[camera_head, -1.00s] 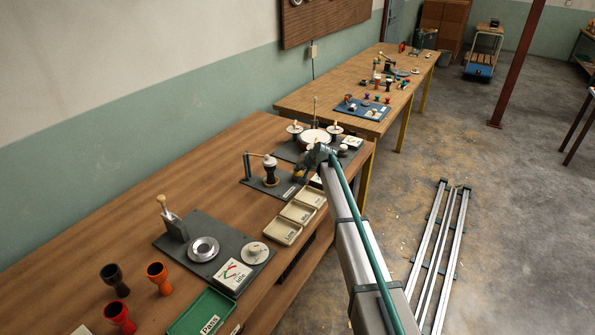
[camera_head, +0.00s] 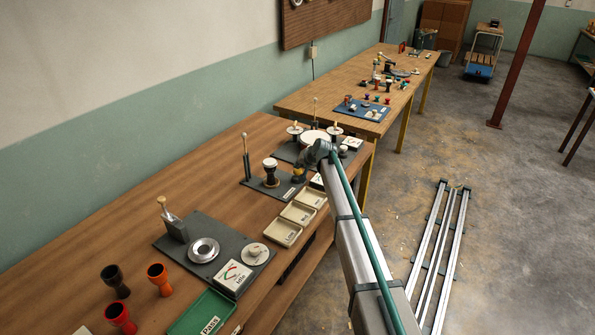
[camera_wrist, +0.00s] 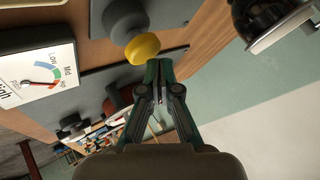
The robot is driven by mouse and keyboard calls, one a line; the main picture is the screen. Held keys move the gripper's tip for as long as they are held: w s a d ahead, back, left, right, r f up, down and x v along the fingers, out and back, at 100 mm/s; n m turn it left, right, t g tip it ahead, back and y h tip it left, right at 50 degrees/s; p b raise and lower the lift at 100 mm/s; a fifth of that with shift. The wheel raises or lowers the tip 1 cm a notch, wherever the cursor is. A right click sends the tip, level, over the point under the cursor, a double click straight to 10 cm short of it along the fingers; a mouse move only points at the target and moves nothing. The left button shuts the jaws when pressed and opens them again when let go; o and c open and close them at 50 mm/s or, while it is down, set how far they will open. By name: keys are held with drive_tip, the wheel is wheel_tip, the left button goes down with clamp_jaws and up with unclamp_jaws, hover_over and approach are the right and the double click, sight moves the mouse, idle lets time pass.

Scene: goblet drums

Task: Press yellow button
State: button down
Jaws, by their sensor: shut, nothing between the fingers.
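The yellow button (camera_wrist: 142,48) is a round yellow cap on a dark grey cylindrical body in the wrist view, at the top middle. My gripper (camera_wrist: 158,66) is shut and empty, its fingertips just beside and below the yellow cap in that picture. I cannot tell whether they touch it. In the head view my gripper (camera_head: 301,170) is at the far end of the arm, low over the right part of the near bench, and the button is hard to make out there.
A white dial gauge (camera_wrist: 38,75) lies left of the button. A drum (camera_wrist: 265,18) is at upper right. In the head view, a dark goblet drum (camera_head: 270,174) stands beside an upright lever (camera_head: 246,155). Labelled trays (camera_head: 282,233) lie in front; a second bench (camera_head: 335,85) stands beyond.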

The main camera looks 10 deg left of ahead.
sight(299, 171)
drive_tip(key=shift+r, duration=0.3)
drive_tip(key=shift+r+p, duration=0.65)
drive_tip(key=shift+r, duration=1.85)
